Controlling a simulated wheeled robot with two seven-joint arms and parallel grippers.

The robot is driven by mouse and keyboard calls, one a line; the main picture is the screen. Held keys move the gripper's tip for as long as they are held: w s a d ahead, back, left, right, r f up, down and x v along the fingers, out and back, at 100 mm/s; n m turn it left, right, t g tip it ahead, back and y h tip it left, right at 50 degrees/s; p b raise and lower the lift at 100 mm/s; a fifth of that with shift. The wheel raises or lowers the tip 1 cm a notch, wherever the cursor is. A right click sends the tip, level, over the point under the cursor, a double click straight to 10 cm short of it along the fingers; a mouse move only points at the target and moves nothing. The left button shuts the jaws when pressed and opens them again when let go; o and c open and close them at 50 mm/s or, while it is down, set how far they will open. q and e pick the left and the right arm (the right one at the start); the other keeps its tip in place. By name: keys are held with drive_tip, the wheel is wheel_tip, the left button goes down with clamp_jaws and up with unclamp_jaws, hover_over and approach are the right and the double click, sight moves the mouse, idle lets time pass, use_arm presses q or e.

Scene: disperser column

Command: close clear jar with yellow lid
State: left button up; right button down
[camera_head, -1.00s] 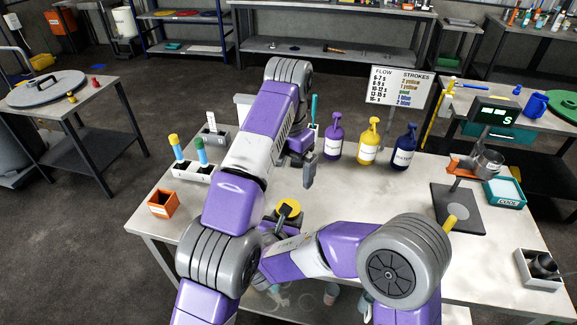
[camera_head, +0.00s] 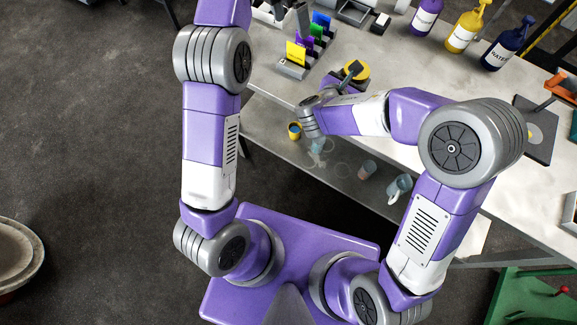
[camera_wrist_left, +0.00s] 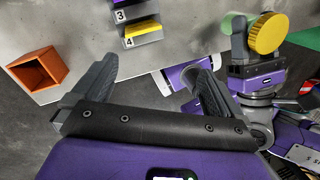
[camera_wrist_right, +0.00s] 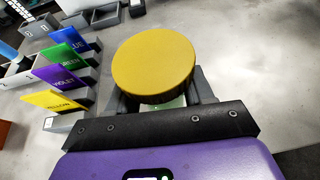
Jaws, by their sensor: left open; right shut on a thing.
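The yellow lid (camera_wrist_right: 153,64) shows as a round disc in the right wrist view, above the fingers of my right gripper (camera_wrist_right: 163,100). A small pale, see-through patch under its near edge (camera_wrist_right: 177,103) looks like the clear jar, mostly hidden. My right gripper is shut on it over the table. How well the lid is seated cannot be told. The lid also shows in the head view (camera_head: 357,69) and at the right of the left wrist view (camera_wrist_left: 267,33). My left gripper (camera_wrist_left: 160,70) is open and empty, apart from the lid.
Coloured cards (camera_wrist_right: 68,60) stand in holders left of the lid. An orange box (camera_wrist_left: 38,69) lies left of my left gripper. Violet, yellow and dark blue bottles (camera_head: 464,32) stand at the back. Cups (camera_head: 398,188) sit on the lower shelf.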

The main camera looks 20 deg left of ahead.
use_arm(q)
drive_tip(key=s+a+f+n+t+h, duration=0.15)
drive_tip(key=a+f, duration=0.25)
drive_tip(key=a, duration=0.4)
drive_tip(key=s+a+f, duration=0.3)
drive_tip(key=a, duration=0.4)
drive_tip(key=s+a+f+t+h, duration=0.15)
drive_tip(key=a+f, duration=0.25)
drive_tip(key=a, duration=0.4)
drive_tip(key=s+a+f+n+t, duration=0.2)
drive_tip(key=s+a+f+n, duration=0.15)
drive_tip(key=f, duration=0.35)
drive_tip(key=s+a+f+n+t, duration=0.2)
drive_tip(key=s+a+f+n, duration=0.15)
drive_tip(key=f, duration=0.35)
drive_tip(key=s+d+f+m+g, duration=0.3)
drive_tip(key=d+f+m, duration=0.3)
drive_tip(key=d+f, duration=0.25)
drive_tip(key=s+d+f+m+g, duration=0.2)
drive_tip(key=s+d+f+m, duration=0.1)
drive_tip(key=d+f+m, duration=0.5)
drive_tip(key=s+d+m, duration=0.5)
drive_tip(key=d+m, duration=0.5)
drive_tip(key=d, duration=0.1)
drive_tip(key=s+d+m+g+y, duration=0.1)
drive_tip(key=s+d+m, duration=0.4)
drive_tip(key=d+m, duration=0.6)
drive_tip(key=shift+d+r, duration=0.25)
drive_tip(key=shift+d, duration=0.1)
